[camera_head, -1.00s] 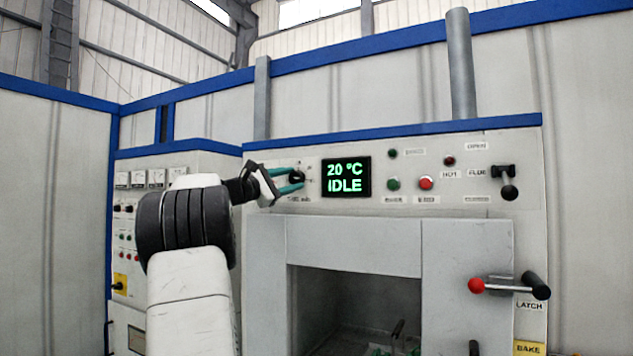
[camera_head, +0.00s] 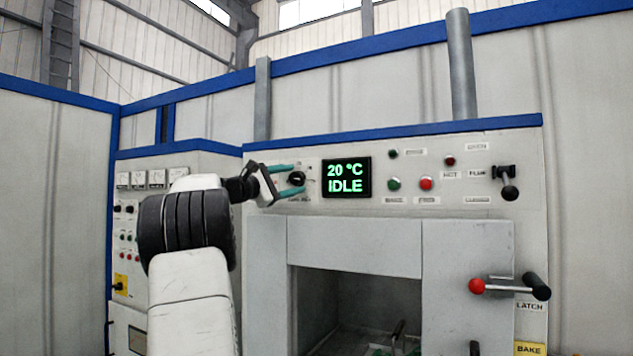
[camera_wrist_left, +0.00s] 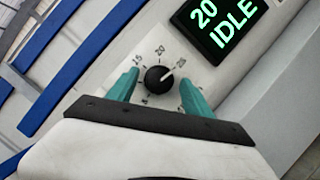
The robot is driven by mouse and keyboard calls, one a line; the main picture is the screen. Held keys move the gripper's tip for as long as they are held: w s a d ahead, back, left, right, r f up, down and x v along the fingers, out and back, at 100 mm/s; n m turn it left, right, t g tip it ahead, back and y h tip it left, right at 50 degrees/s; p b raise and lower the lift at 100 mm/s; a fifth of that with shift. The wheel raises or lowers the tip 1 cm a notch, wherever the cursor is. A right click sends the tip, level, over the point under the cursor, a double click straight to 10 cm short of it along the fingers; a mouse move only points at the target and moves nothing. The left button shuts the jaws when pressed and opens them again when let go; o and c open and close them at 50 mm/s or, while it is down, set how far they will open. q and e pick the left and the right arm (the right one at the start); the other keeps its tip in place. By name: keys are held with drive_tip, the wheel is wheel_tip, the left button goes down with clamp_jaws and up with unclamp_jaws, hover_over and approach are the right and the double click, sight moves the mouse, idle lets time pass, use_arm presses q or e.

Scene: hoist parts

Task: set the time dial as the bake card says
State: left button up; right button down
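The time dial (camera_head: 297,179) is a round black knob on the oven's panel, left of the display. In the left wrist view the dial (camera_wrist_left: 158,79) has a white pointer aimed to the upper right, and "20" shows on its scale; other marks are small. My left gripper (camera_head: 291,179) has its teal fingers apart on either side of the dial. In the wrist view the gripper (camera_wrist_left: 160,82) shows gaps between both fingers and the knob. A yellow plate reading "BAKE" (camera_head: 528,349) is cut off at the bottom right; no bake card text is readable. My right gripper is out of view.
The display (camera_head: 346,178) reads 20 °C IDLE. Green (camera_head: 393,184) and red (camera_head: 426,183) buttons, a flue lever (camera_head: 509,188) and a red-tipped latch handle (camera_head: 510,286) are further right. The oven chamber (camera_head: 365,305) is open below.

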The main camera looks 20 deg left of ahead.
use_arm(q)
drive_tip(key=v, duration=0.7)
drive_tip(key=shift+s+a, duration=0.15)
drive_tip(key=shift+s, duration=0.2)
drive_tip(key=shift+f, duration=0.15)
drive_tip(key=s+d+f+m+g, duration=0.45)
drive_tip(key=d+f, duration=0.35)
drive_tip(key=d, duration=0.5)
drive_tip(key=s+d+f+m+g, duration=0.45)
drive_tip(key=d+f, duration=0.35)
drive_tip(key=d, duration=0.5)
drive_tip(key=s+d+f+m+g+y, duration=0.1)
drive_tip(key=s+d+f+m+y, duration=0.1)
drive_tip(key=s+f+m, duration=0.3)
drive_tip(key=s+d+f+m+g+y, duration=0.2)
drive_tip(key=s+d+f+m+y, duration=0.1)
drive_tip(key=s+f, duration=1.1)
drive_tip(key=shift+s+d+m+y, duration=0.2)
drive_tip(key=shift+s+m+y, duration=0.25)
drive_tip(key=shift+m, duration=0.75)
